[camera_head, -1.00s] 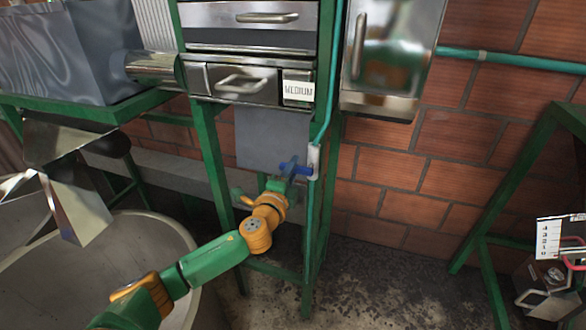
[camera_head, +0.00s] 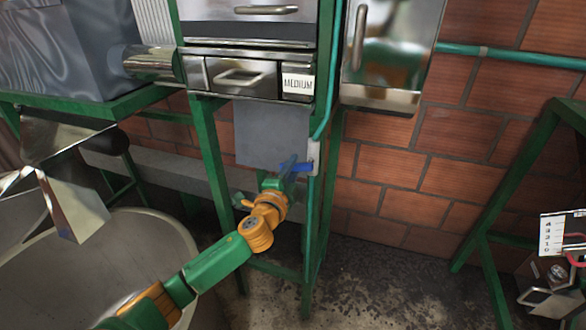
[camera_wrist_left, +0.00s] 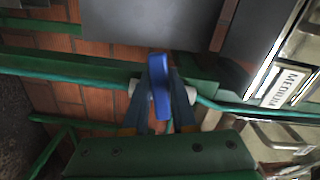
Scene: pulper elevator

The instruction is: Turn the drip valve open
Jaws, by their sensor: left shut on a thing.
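The drip valve's blue handle (camera_head: 300,166) sits on the green pipe beside the green metal frame in the head view. In the left wrist view the blue handle (camera_wrist_left: 159,86) stands between my two fingers, across the line of the pipe. My left gripper (camera_head: 287,168) is shut on the handle, and it also shows in the left wrist view (camera_wrist_left: 160,108). A pale valve body (camera_wrist_left: 133,88) shows beside the fingers, partly hidden by them. My right gripper is not in view.
A steel drawer unit labelled MEDIUM (camera_head: 240,78) is above the valve. A steel cabinet (camera_head: 390,50) hangs to its right on the brick wall. A large round vat (camera_head: 150,225) stands at the lower left. Another green frame (camera_head: 490,200) stands at the right.

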